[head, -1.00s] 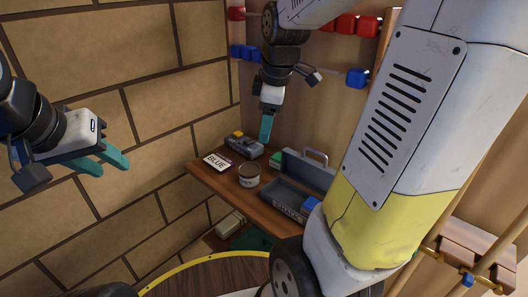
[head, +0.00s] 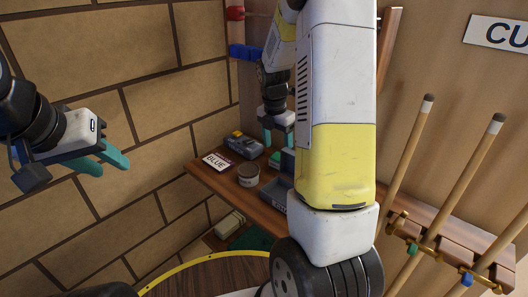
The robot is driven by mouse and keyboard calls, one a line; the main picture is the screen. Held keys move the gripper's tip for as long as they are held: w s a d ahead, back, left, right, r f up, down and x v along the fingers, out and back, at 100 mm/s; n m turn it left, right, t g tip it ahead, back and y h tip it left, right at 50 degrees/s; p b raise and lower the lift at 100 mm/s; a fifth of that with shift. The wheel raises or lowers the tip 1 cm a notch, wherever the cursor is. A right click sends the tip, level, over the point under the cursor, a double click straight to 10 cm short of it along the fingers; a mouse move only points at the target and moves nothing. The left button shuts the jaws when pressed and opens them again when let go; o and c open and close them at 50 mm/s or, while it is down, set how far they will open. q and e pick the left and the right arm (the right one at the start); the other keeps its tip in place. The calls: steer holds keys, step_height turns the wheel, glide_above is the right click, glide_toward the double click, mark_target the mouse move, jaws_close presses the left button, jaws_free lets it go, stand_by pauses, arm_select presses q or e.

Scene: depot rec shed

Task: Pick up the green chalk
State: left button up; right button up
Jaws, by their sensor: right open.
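A small green chalk cube (head: 274,159) sits on the wooden shelf beside the grey chalk case (head: 279,201). It shows only in part, just below my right gripper. My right gripper (head: 279,140) points down with its teal fingers apart, above the green chalk; nothing shows between them. My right arm hides most of the case and whatever lies in it. My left gripper (head: 107,165) is open and empty in front of the brick wall at the left, far from the shelf.
On the shelf (head: 212,184) stand a card reading BLUE (head: 216,162), a grey-and-yellow device (head: 243,145) and a round tin (head: 248,176). A round table (head: 205,275) is below. Cues stand in a wooden rack (head: 450,254) at the right.

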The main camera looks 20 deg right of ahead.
mark_target(278, 156)
step_height(278, 156, down, 4)
steer(key=shift+w+d+r, duration=0.1)
steer(key=shift+d+r, duration=0.05)
jaws_close()
steer(key=shift+r, duration=0.15)
